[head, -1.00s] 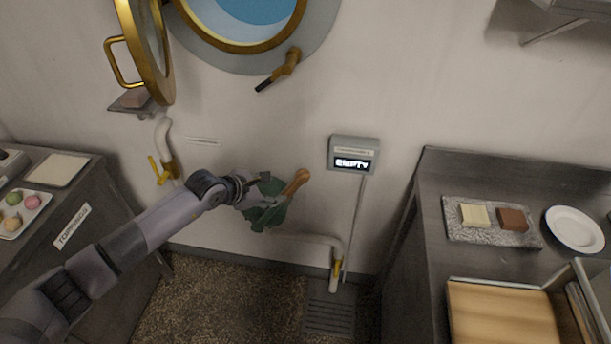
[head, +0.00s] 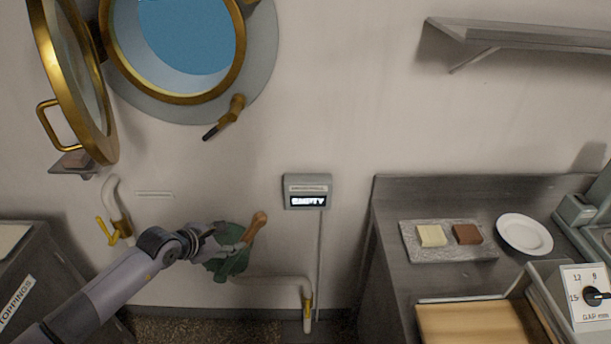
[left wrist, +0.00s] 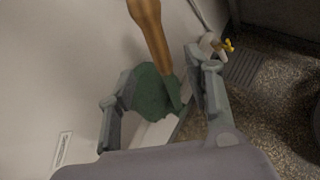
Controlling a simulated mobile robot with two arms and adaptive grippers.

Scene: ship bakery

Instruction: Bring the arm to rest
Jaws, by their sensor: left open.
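My left arm comes in from the lower left in the head view. My left gripper (head: 212,242) is open beside a green fixture (head: 232,264) with a wooden handle (head: 256,227), low by the wall. In the left wrist view the two fingers of my left gripper (left wrist: 157,80) stand apart. The green fixture (left wrist: 152,92) shows between them, and its wooden handle (left wrist: 149,32) rises beyond. I cannot tell whether a finger touches it. My right gripper is not in view.
A grey box reading EMPTY (head: 307,192) is on the wall, with a pipe (head: 265,284) below it. The brass porthole door (head: 70,85) hangs open at upper left. A toppings cabinet (head: 35,285) stands left. A counter (head: 395,255) with a slab (head: 415,250) and plate (head: 525,234) stands right.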

